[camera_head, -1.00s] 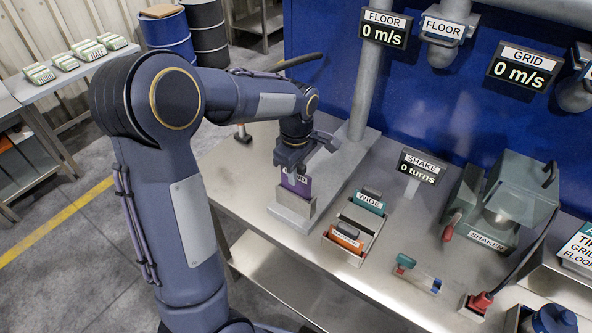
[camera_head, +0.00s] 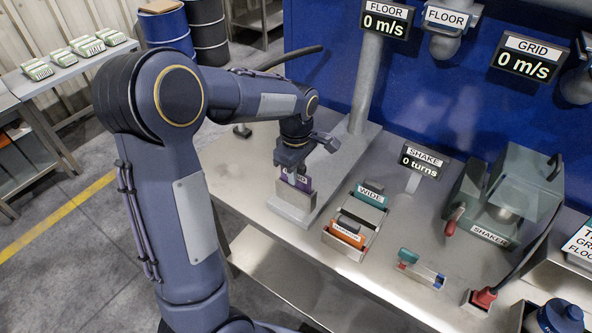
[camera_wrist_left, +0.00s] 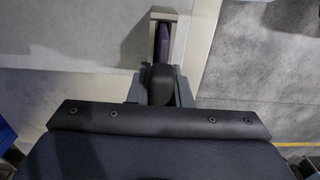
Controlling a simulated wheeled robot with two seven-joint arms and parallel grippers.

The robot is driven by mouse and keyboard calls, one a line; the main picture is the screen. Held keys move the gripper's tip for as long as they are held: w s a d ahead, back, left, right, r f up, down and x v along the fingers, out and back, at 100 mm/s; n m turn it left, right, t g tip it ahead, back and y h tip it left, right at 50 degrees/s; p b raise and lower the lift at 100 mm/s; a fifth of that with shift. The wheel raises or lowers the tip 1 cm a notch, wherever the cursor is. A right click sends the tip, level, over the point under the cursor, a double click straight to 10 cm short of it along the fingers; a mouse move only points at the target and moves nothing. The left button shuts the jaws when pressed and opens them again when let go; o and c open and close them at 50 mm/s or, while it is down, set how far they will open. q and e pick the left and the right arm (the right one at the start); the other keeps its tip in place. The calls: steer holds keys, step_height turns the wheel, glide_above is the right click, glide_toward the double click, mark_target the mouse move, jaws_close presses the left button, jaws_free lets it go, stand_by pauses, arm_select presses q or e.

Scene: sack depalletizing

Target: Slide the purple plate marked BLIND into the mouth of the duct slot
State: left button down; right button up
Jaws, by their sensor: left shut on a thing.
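The purple plate (camera_head: 300,184) is in my left gripper (camera_head: 296,172), which is shut on its top. The plate stands upright with its lower part inside the open grey metal duct slot (camera_head: 293,199), at the foot of the upright duct. Its label is mostly hidden by the fingers. In the left wrist view the plate (camera_wrist_left: 164,40) shows as a narrow purple strip inside the slot's rim (camera_wrist_left: 153,14), beyond the dark grip between the fingers (camera_wrist_left: 160,84). How deep the plate sits cannot be told. My right gripper is out of view.
A rack with the teal WIDE plate (camera_head: 371,195) and an orange plate (camera_head: 347,236) stands right of the slot. The SHAKE counter (camera_head: 424,161) and green shaker (camera_head: 490,205) are farther right. The duct pipe (camera_head: 366,85) rises behind the slot.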

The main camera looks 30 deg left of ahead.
arm_select(q)
steer(key=shift+f+b, duration=0.7)
steer(key=shift+f, duration=0.3)
steer(key=c, duration=1.3)
jaws_free()
steer(key=shift+o, duration=0.2)
step_height(320, 180, up, 7)
steer(key=shift+r, duration=0.45)
